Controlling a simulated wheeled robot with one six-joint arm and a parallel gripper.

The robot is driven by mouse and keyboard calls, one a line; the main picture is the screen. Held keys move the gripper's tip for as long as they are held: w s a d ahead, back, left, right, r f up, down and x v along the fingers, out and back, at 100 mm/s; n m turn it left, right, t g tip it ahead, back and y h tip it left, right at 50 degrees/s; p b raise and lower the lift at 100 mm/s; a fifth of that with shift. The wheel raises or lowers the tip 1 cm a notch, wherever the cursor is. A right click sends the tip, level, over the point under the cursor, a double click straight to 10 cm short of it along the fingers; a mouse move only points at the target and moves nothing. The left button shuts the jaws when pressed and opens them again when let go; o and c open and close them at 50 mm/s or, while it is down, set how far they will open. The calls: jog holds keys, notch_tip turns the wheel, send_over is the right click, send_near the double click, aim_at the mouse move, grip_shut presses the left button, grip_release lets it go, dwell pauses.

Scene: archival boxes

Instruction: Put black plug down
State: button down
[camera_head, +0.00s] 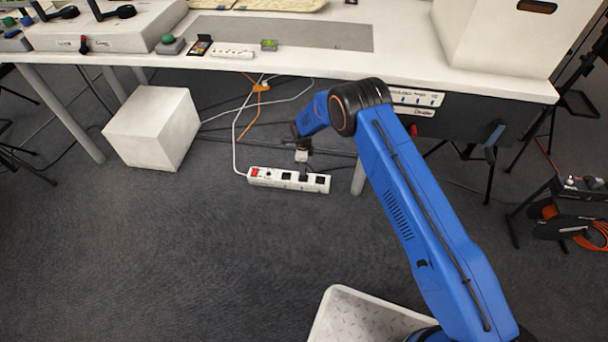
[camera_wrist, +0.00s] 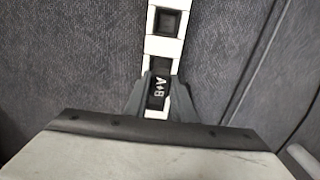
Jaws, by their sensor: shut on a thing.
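A white power strip (camera_head: 262,180) with a red switch at its left end lies on the carpet below the desk. It also shows in the wrist view (camera_wrist: 166,46), running up from between my fingers, with a dark square socket farther up. My gripper (camera_wrist: 160,98) is shut on a black plug (camera_wrist: 158,90) marked "A+B". The plug is lined up with the strip; whether it is seated in a socket or just above it, I cannot tell. In the head view my gripper (camera_head: 302,152) points down over the right half of the strip, and the plug is hard to make out.
The white desk (camera_head: 345,62) overhangs behind the strip. A white box (camera_head: 152,130) stands on the floor to the left. White and orange cables (camera_head: 238,125) lie behind the strip. The carpet (camera_head: 170,250) in front is clear. A cable reel (camera_head: 565,212) stands at right.

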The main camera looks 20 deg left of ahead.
jog(key=shift+f, duration=2.55)
jog(key=shift+f, duration=0.1)
jog(key=c, duration=1.5)
grip_release()
notch_tip(320, 180, up, 12)
jog(key=shift+r, duration=0.15)
